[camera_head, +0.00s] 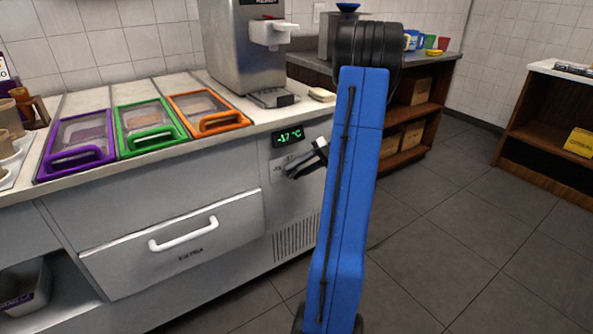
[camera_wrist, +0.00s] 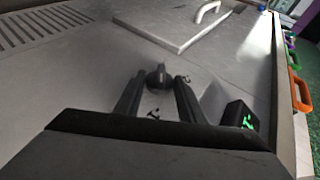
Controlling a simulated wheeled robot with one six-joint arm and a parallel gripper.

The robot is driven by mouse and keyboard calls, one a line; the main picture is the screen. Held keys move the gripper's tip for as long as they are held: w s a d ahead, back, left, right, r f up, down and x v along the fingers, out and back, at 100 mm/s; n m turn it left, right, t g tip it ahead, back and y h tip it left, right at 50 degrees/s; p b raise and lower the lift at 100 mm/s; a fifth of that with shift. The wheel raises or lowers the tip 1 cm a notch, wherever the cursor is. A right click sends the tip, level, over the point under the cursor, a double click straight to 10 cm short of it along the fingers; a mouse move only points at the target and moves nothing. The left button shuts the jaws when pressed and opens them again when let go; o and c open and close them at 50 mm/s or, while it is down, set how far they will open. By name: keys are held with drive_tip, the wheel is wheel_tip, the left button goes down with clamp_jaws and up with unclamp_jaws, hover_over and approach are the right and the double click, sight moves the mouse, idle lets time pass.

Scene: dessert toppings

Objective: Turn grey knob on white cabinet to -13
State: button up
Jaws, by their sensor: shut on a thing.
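The white cabinet (camera_head: 160,215) stands on the left of the head view, its front facing me. A small display (camera_head: 288,137) on its front reads -17 °C in green. My gripper (camera_head: 291,170) is at the panel just below the display. In the wrist view the dark grey knob (camera_wrist: 158,76) sits between the tips of my gripper's two fingers (camera_wrist: 160,83), which are shut on it. The display also shows in the wrist view (camera_wrist: 240,118), turned and hard to read. In the head view my gripper hides the knob.
Purple (camera_head: 78,160), green (camera_head: 150,138) and orange (camera_head: 220,122) framed lids lie on the cabinet top. A dispenser (camera_head: 240,50) stands behind them. A drawer with a white handle (camera_head: 183,234) is left of the knob, and a vent (camera_head: 296,238) is below it. The floor at right is clear.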

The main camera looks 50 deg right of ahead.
drive_tip(key=shift+f+y, duration=0.1)
drive_tip(key=shift+y, duration=0.2)
idle(0.4)
drive_tip(key=o, duration=1)
drive_tip(key=v, duration=1.7)
drive_tip(key=shift+s+d, duration=0.2)
drive_tip(key=shift+s, duration=0.05)
